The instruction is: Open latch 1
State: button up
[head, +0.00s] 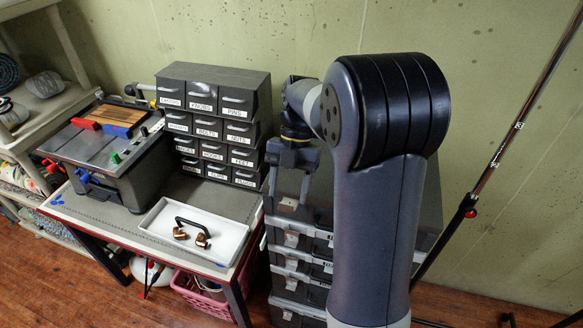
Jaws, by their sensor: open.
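A stack of dark cases (318,246) stands right of the workbench, with pale grey latches on its front. One latch (291,239) shows below my gripper, with another latch (292,262) and more beneath it. I cannot read any number, so I cannot tell which is latch 1. My gripper (289,188) points down at the upper left of the stack, its jaws open and apparently empty. A small grey piece (288,204) shows just under the fingertips; I cannot tell if it touches them. My arm hides the right side of the stack.
A labelled drawer cabinet (213,85) stands on the workbench left of my gripper. A white tray (157,229) holds a black handle and copper-coloured pieces. A table machine (88,147) sits farther left. A pole stand (497,160) leans at right. A pink basket (205,300) is under the bench.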

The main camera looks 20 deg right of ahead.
jog(key=v, duration=0.7)
jog(key=shift+r+b, duration=0.2)
jog(key=shift+b, duration=0.2)
